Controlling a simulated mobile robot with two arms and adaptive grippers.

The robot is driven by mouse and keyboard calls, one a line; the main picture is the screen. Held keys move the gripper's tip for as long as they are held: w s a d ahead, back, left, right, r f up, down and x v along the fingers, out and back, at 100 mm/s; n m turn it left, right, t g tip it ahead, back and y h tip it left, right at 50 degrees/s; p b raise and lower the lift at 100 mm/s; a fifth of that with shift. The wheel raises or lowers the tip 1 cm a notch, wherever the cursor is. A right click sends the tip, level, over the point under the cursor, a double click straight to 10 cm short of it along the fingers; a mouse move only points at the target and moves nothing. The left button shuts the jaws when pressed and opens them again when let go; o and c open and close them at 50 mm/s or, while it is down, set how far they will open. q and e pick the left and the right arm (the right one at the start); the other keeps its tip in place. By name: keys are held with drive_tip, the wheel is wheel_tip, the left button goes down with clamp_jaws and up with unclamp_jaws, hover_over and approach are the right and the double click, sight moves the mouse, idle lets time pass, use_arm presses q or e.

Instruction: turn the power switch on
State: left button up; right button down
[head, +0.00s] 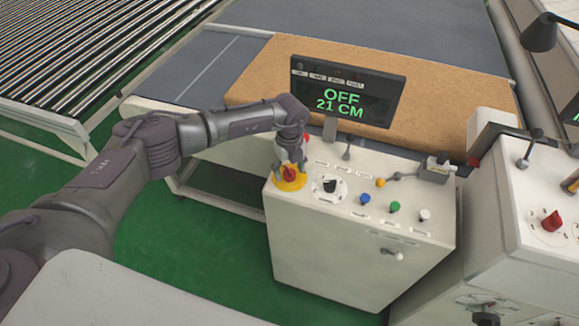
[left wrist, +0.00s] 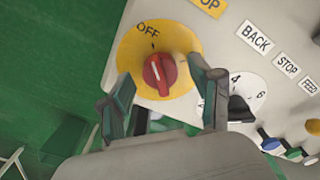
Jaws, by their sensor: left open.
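The power switch is a red rotary knob (left wrist: 160,73) on a round yellow plate (left wrist: 138,42). In the left wrist view its white mark points toward the word OFF. In the head view the knob (head: 290,173) sits at the left end of the white control box (head: 340,255). My left gripper (left wrist: 165,88) is open, with one finger on each side of the knob; I cannot tell whether either finger touches it. In the head view the left gripper (head: 291,160) is right over the yellow plate. My right gripper is not in view.
A display (head: 345,95) on the box reads OFF and 21 CM. A black dial (head: 330,186), blue (head: 365,198), green (head: 395,206) and white (head: 425,214) buttons lie right of the knob. A brown mattress (head: 440,95) lies behind. Another control box (head: 530,200) stands right.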

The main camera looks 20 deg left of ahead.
use_arm(q)
drive_tip(key=shift+f, duration=0.25)
drive_tip(key=c, duration=1.1)
drive_tip(key=shift+f+m+b, duration=0.2)
drive_tip(key=shift+m+b, duration=1.65)
drive_tip(key=shift+m, duration=0.05)
drive_tip(key=shift+c, duration=0.2)
drive_tip(key=m+b, duration=0.8)
drive_tip(key=m, duration=0.1)
drive_tip(key=shift+b, duration=0.4)
drive_tip(key=m+b, duration=0.3)
drive_tip(key=m, duration=0.1)
drive_tip(key=shift+r, duration=0.2)
drive_tip(key=shift+r+m+b, duration=0.1)
drive_tip(key=shift+m+b, duration=0.45)
drive_tip(key=shift+m, duration=0.05)
